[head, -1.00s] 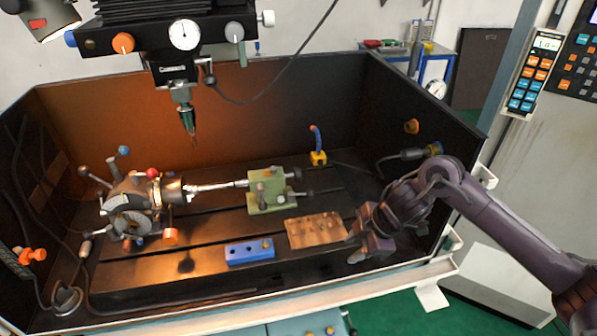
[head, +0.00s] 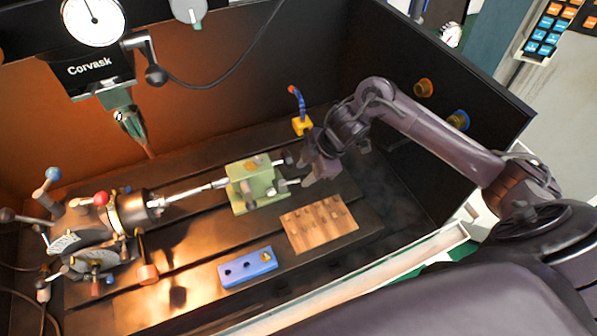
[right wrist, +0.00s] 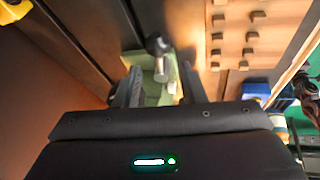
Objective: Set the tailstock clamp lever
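The green tailstock (head: 253,185) stands on the slotted table, at the right end of a thin shiny workpiece (head: 195,192). Dark-ended handles stick out of its right side; I cannot tell for sure which is the clamp lever. My right gripper (head: 309,168) is just right of these handles. In the right wrist view its two dark fingers (right wrist: 160,76) are apart, with a metal stem and dark round knob (right wrist: 157,45) and part of the green tailstock (right wrist: 152,92) seen between and beyond them. No contact is clear. My left gripper is not in view.
The indexing chuck (head: 108,215) with several coloured knobs is at the left. A wooden pegboard (head: 318,224) and a blue block (head: 247,268) lie in front of the tailstock. A yellow-based blue hose (head: 301,125) stands behind. A spindle (head: 128,122) hangs above.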

